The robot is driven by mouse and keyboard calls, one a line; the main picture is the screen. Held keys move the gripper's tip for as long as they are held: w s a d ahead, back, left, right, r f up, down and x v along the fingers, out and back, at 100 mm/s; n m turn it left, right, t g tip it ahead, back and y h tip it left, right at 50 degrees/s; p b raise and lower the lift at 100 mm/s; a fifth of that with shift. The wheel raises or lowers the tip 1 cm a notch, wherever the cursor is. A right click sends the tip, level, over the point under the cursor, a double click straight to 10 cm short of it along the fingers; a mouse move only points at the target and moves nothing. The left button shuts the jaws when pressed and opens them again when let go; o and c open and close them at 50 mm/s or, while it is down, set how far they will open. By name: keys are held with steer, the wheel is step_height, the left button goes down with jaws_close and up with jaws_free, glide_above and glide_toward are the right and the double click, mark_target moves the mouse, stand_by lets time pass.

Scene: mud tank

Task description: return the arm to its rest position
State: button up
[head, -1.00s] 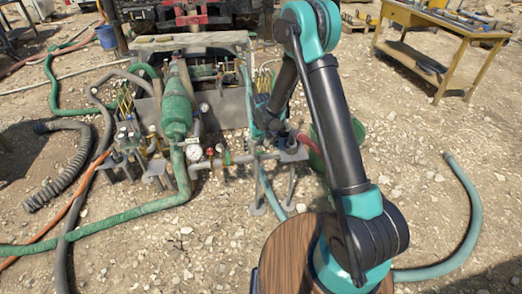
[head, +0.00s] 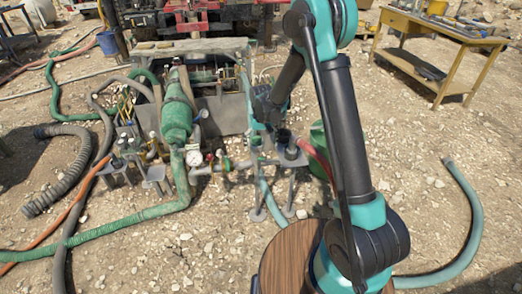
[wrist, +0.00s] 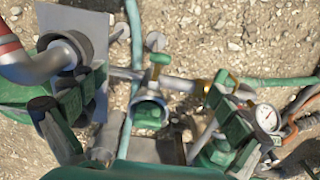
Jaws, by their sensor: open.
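My arm (head: 345,130) rises from my round wooden-topped base and bends over at the top, its forearm pointing down toward the mud tank unit. My gripper (wrist: 140,100) is open in the wrist view, its two green and dark fingers wide apart with nothing held between them. A green pipe fitting with a round open end (wrist: 150,112) lies below, between the fingers in the picture. In the head view the gripper is partly hidden among the pipework, beside the grey tank (head: 220,112).
A green cylinder (head: 176,118), pressure gauge (head: 194,157) and pipe stands crowd the unit. A green bucket (head: 320,148) is behind my arm. A yellow workbench (head: 440,35) stands back right. Hoses lie on the gravel, including a teal one (head: 470,215) at right.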

steer(key=shift+r, duration=0.85)
